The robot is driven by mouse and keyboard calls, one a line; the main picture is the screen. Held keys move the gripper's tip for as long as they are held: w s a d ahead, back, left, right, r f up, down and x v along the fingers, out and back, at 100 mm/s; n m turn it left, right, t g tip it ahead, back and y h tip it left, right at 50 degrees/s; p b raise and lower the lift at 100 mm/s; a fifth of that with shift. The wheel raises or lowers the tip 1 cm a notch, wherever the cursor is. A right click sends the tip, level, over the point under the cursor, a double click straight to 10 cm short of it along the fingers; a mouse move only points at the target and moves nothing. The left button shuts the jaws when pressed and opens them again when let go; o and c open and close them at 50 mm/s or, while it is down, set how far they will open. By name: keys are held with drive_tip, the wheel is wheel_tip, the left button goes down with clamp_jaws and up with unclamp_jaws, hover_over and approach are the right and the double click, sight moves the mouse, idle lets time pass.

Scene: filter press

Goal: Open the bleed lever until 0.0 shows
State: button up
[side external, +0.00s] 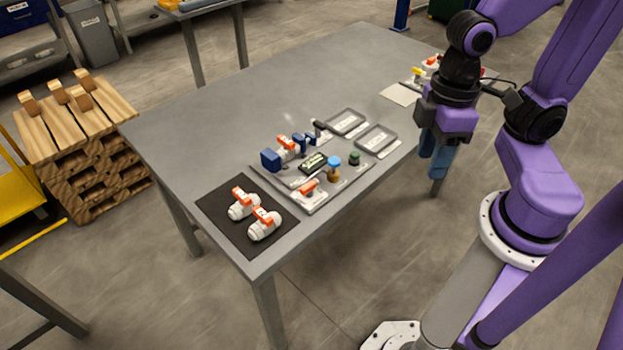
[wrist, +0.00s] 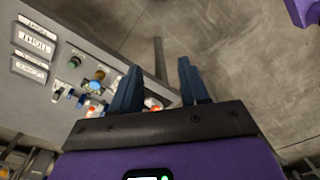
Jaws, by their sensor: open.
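A grey panel (side external: 340,182) on the table carries a small lit display (side external: 313,162), too small to read. Two orange-handled levers sit on the panel: a front orange lever (side external: 307,187) near its front edge and a rear orange lever (side external: 287,143) beside a blue block (side external: 271,160). I cannot tell which is the bleed lever. My gripper (side external: 436,168) points down with blue fingers, to the right of the panel and apart from it. In the wrist view, my gripper (wrist: 158,75) is open and empty, and its fingers partly cover the panel's parts.
A black mat (side external: 246,235) holds two loose white valves (side external: 254,217) with orange handles. More parts (side external: 428,68) stand at the far right. The table's left half is clear.

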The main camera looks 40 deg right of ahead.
drive_tip(key=w+a+f+m+g+y, duration=0.1)
drive_tip(key=w+a+m, duration=0.1)
drive_tip(key=w+m, duration=0.6)
drive_tip(key=m+t+y, duration=0.1)
drive_tip(key=m+y, duration=0.2)
drive_tip(key=m, duration=1.7)
hover_over(310, 184)
drive_tip(key=d, duration=0.7)
wheel_tip(310, 184, down, 5)
drive_tip(key=x, duration=1.7)
drive_tip(key=shift+w+d+f, duration=0.1)
drive_tip(key=shift+w+d, duration=0.05)
clamp_jaws()
